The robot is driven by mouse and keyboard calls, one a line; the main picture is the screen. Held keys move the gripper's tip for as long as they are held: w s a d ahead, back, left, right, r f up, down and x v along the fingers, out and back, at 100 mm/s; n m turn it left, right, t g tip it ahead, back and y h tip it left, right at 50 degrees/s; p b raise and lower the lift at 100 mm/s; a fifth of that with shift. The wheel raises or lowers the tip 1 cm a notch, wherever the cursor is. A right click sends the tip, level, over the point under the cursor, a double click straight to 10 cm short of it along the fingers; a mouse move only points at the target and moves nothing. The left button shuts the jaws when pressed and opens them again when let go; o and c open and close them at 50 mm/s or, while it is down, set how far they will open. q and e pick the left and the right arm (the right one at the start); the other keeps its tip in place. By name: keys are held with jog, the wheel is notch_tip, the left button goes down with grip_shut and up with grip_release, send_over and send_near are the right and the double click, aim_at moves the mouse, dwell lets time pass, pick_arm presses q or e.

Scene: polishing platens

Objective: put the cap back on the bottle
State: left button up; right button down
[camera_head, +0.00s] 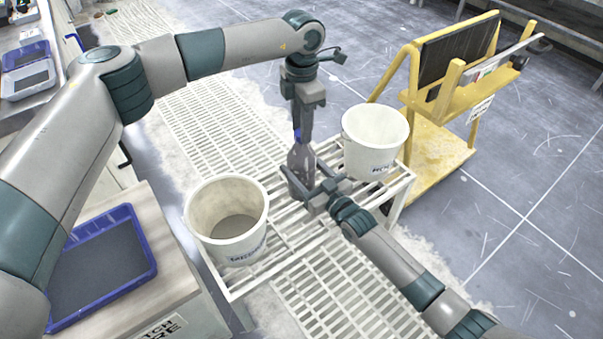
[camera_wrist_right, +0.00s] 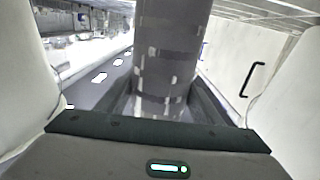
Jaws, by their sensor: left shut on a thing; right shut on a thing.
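A translucent grey bottle (camera_head: 300,162) stands upright over the white slatted stand, between two white buckets. My right gripper (camera_head: 303,188) comes in from the lower right and is shut around the bottle's lower body. The bottle also rises between the fingers in the right wrist view (camera_wrist_right: 168,60). The cap is mostly hidden by the fingers. It is directly above or at the bottle's neck; I cannot tell whether they touch.
One white bucket (camera_head: 226,190) stands left of the bottle and another (camera_head: 375,128) right of it, both close to the grippers. The slatted stand (camera_head: 262,276) bears them. A yellow cart (camera_head: 440,140) is at right. A blue tray (camera_head: 150,262) lies on the left bench.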

pick_arm(q)
jog(key=m, duration=0.4)
jog(key=shift+m, duration=0.4)
jog(key=m, duration=1.1)
jog(key=shift+m, duration=0.4)
jog(key=m, duration=0.5)
jog(key=shift+m, duration=0.3)
jog(key=o, duration=1.2)
jog(key=shift+c, duration=0.2)
jog(key=shift+r, duration=2.25)
